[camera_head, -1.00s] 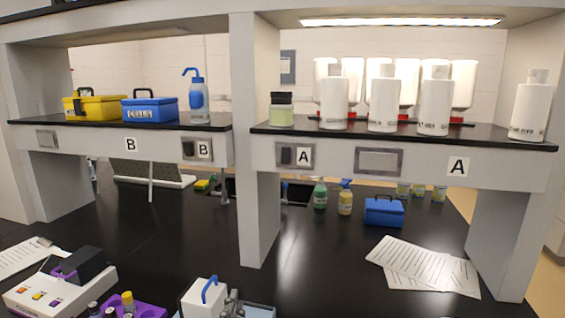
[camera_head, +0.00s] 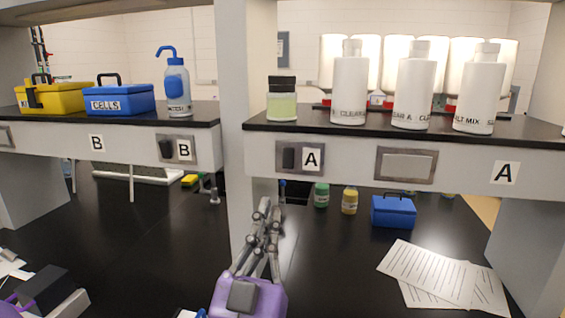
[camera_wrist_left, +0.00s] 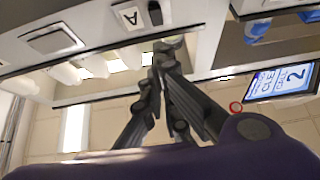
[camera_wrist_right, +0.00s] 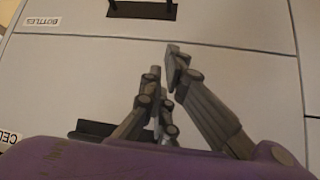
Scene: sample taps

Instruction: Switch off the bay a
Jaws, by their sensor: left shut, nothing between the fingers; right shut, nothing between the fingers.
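The bay A switch (camera_head: 289,156) is a dark rocker in a metal plate on the shelf's front edge, beside a small "A" label (camera_head: 312,157). It also shows in the left wrist view (camera_wrist_left: 155,13), at the top. My left gripper (camera_head: 265,206) is shut and empty, below and slightly left of the switch and apart from it in the head view. Its closed fingers show in the left wrist view (camera_wrist_left: 166,48). My right gripper (camera_wrist_right: 165,64) shows only in its wrist view, shut and empty, in front of pale drawer fronts.
A similar bay B switch (camera_head: 166,150) is left of the upright post (camera_head: 245,80). A blank metal plate (camera_head: 405,166) is right of the bay A switch. White bottles (camera_head: 414,90) and a green-filled jar (camera_head: 282,105) stand above. A blue box (camera_head: 393,212) and papers (camera_head: 440,275) lie on the bench.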

